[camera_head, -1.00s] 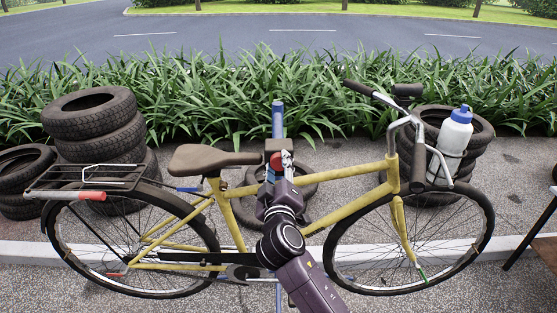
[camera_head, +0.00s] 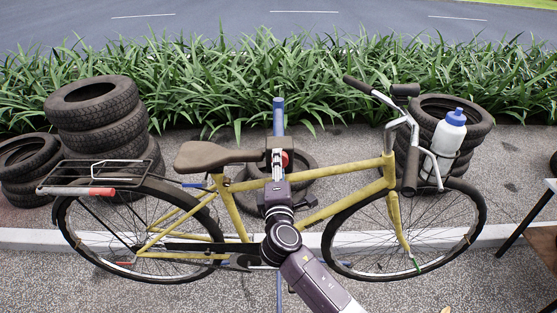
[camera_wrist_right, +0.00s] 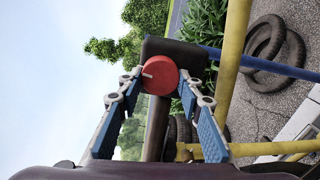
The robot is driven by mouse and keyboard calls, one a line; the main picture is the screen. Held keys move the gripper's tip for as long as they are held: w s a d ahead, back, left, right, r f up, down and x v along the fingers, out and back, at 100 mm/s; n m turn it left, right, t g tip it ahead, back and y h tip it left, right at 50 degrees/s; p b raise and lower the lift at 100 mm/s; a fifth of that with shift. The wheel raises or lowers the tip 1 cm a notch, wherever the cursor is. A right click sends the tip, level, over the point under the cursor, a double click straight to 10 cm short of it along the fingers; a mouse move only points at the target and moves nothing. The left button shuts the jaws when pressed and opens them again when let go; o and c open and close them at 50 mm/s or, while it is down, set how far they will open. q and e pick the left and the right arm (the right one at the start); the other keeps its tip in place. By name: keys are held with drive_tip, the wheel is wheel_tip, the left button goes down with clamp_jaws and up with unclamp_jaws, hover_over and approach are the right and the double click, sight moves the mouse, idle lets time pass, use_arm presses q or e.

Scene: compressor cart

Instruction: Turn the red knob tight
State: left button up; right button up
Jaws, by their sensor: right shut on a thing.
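The red knob (camera_wrist_right: 159,75) is round with a short white mark on its face. My left gripper is not in view.
The bicycle's brown saddle (camera_head: 212,156) is just left of the clamp. Handlebars and a white bottle (camera_head: 448,138) are at the right. Tyre stacks (camera_head: 97,115) stand behind both sides. A table edge (camera_head: 530,222) shows at far right.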

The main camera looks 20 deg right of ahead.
drive_tip(key=shift+n+p, duration=0.3)
drive_tip(key=shift+n, duration=0.4)
drive_tip(key=shift+f, duration=0.1)
drive_tip(key=o, duration=1.2)
drive_tip(key=shift+c, duration=0.2)
drive_tip(key=v, duration=1.2)
